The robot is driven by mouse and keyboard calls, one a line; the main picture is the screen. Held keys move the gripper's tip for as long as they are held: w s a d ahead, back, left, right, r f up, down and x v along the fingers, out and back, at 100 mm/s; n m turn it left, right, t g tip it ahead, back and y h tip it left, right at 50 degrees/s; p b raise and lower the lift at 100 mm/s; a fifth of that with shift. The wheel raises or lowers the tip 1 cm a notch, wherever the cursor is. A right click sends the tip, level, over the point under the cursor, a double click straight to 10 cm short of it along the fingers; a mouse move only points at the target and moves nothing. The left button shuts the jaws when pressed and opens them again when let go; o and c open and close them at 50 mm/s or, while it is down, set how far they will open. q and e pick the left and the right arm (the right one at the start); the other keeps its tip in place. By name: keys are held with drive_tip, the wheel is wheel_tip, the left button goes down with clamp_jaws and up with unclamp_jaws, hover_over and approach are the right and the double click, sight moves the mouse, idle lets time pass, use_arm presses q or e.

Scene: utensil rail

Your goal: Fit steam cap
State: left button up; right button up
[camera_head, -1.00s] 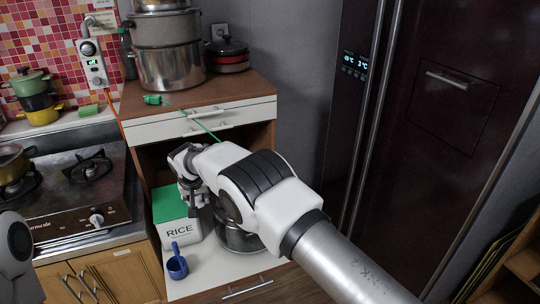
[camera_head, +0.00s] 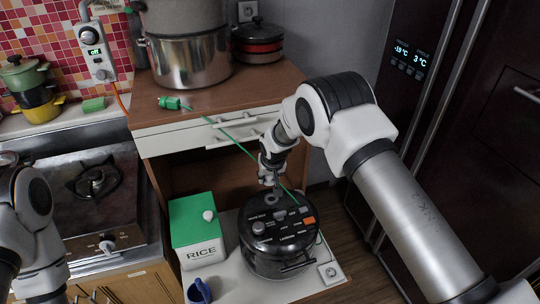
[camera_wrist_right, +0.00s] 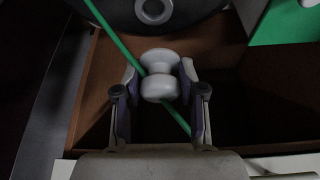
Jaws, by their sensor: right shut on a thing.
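The steam cap (camera_wrist_right: 160,80), a pale grey spool-shaped piece, is between the two fingers of my right gripper (camera_wrist_right: 159,90), which is shut on it. In the head view my right gripper (camera_head: 270,180) hangs above the back of the black rice cooker (camera_head: 272,250); the cap is hard to make out there. The cooker's lid has a round grey vent seat (camera_head: 271,199). In the right wrist view this ring-shaped seat (camera_wrist_right: 153,11) is at the top edge, apart from the cap. My left arm shows at the left of the head view, but its gripper is not visible.
A green cord (camera_head: 235,143) runs from a green plug (camera_head: 170,102) on the cabinet top, close past the right gripper, towards the cooker. A rice box (camera_head: 195,235) with green lid and a blue cup (camera_head: 198,292) stand left of the cooker. The shelf recess is behind it.

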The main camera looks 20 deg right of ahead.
drive_tip(key=shift+s+d+r, duration=0.2)
drive_tip(key=shift+s+r, duration=0.05)
drive_tip(key=shift+r, duration=0.1)
drive_tip(key=shift+s+r, duration=0.2)
drive_tip(key=shift+s, duration=0.25)
drive_tip(key=shift+w+f+b, duration=0.25)
drive_tip(key=shift+f+b, duration=0.2)
drive_tip(key=shift+f, duration=0.1)
drive_tip(key=b, duration=0.4)
hover_over(271, 197)
drive_tip(key=s, duration=0.1)
wheel_tip(271, 197, down, 4)
drive_tip(key=shift+s+f, duration=0.1)
drive_tip(key=shift+f, duration=0.5)
use_arm(q)
drive_tip(key=f, duration=0.4)
drive_tip(key=shift+s+f, duration=0.1)
drive_tip(key=shift+s, duration=0.2)
use_arm(e)
drive_tip(key=shift+r, duration=0.1)
use_arm(q)
drive_tip(key=shift+f+b, duration=0.75)
drive_tip(key=shift+b, duration=0.05)
use_arm(e)
drive_tip(key=shift+f, duration=1)
